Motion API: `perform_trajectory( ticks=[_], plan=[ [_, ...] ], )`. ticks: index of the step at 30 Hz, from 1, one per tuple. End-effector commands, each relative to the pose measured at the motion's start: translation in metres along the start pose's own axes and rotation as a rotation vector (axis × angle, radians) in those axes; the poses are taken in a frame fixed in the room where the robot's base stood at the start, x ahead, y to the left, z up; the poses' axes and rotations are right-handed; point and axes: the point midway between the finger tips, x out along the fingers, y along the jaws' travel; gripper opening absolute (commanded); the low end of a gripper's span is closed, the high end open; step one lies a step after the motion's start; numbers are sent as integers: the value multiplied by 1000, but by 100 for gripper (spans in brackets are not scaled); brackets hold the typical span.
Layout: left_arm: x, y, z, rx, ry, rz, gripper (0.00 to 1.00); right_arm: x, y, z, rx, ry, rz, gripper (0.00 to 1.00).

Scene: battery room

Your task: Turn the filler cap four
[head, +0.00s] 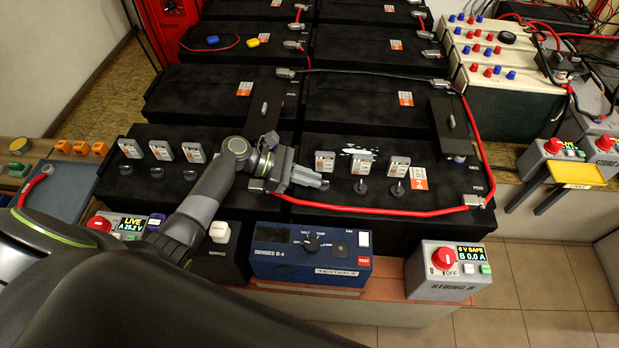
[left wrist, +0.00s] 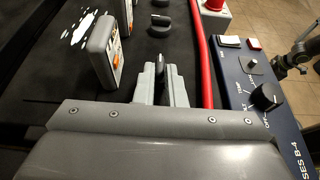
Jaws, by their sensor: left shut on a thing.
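My left gripper (head: 318,181) reaches in from the left over the front right battery. It is shut on a black filler cap (left wrist: 160,68), the fourth in the row counted from the left. The cap's upright grip shows between the two grey fingers in the left wrist view; the fingers hide most of it. To its right are two more black caps (head: 360,187) and (head: 397,190). Three others stand on the front left battery, one of them at its middle (head: 158,172). A grey jointed part of mine, perhaps my right gripper (left wrist: 285,62), shows at the right edge of the wrist view.
Small upright tags (head: 325,162) stand behind the caps. A red cable (head: 400,211) runs along the battery front. A blue tester (head: 312,254) and the String B switch box (head: 444,268) stand before it. White splashes (head: 357,152) lie behind the right caps.

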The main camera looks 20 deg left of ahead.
Motion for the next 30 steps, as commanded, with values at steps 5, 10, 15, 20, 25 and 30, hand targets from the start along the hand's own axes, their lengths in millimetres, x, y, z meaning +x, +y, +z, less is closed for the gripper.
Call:
perform_trajectory(
  ticks=[5, 10, 15, 20, 25, 30],
  plan=[
    [0, 0, 0, 3, 2, -4, 0, 0, -1, 0, 0, 0, -1, 36],
    [0, 0, -1, 2, 2, -3, 0, 0, -2, 0, 1, 0, -2, 36],
    [0, 0, -1, 2, 2, -3, 28, 0, -2, 0, 1, 0, -2, 36],
    [0, 0, 0, 1, 1, -3, 32, 0, -2, 0, 1, 0, -2, 36],
    [-1, 0, 0, 1, 1, -2, 32, 0, -2, 0, 1, 0, -2, 36],
    [-19, 0, -2, 1, 5, -1, 32, 1, -2, 0, 1, 0, -2, 36]
  ],
)
